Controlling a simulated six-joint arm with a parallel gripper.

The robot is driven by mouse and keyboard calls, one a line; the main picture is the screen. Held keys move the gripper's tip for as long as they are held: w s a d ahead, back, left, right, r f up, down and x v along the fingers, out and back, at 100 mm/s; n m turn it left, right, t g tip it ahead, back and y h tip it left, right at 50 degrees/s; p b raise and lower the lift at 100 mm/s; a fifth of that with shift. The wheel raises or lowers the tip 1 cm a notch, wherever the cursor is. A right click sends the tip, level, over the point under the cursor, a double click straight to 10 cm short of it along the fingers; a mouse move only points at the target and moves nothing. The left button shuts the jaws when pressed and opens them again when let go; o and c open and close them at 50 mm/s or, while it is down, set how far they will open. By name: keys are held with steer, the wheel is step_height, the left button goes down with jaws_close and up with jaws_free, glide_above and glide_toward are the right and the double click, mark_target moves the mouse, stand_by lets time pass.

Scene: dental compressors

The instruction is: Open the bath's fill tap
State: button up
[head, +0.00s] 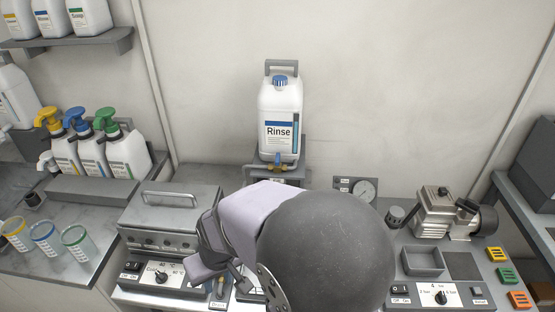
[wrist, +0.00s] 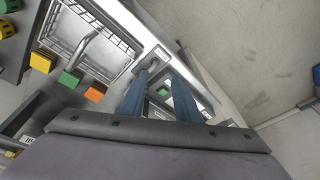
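The bath (head: 170,215) is a grey metal box with a closed, handled lid and a front control panel, left of my arm in the head view. A small brass tap with a blue lever (head: 279,160) sits low on the front of the white Rinse container (head: 280,115), behind my arm. I cannot tell for sure that this is the fill tap. My gripper (wrist: 160,85) shows two blue fingers in the wrist view, spread apart with nothing held between them. In the head view my arm hides its fingertips and part of the bench beside the bath.
Coloured pump bottles (head: 100,150) and cups (head: 45,237) stand at the left. A gauge (head: 364,189), a metal compressor (head: 445,215) and a grey tray (head: 422,261) are at the right. The wrist view shows a wire basket (wrist: 120,42) near coloured blocks (wrist: 70,78).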

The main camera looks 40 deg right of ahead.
steer(key=w+d+r+m+t+h, duration=0.1)
steer(key=w+d+m+t, duration=0.2)
steer(key=w+d, duration=0.4)
steer(key=m+t+h+b, duration=0.4)
steer(key=t+h+b, duration=0.3)
steer(key=h+b, duration=0.5)
glide_toward(277, 163)
steer(key=x, duration=0.4)
steer(key=shift+w+d+r, duration=0.1)
steer(key=shift+w+d, duration=0.15)
steer(key=shift+d, duration=0.1)
steer(key=shift+p+x, duration=0.95)
steer(key=shift+x, duration=2.7)
jaws_close()
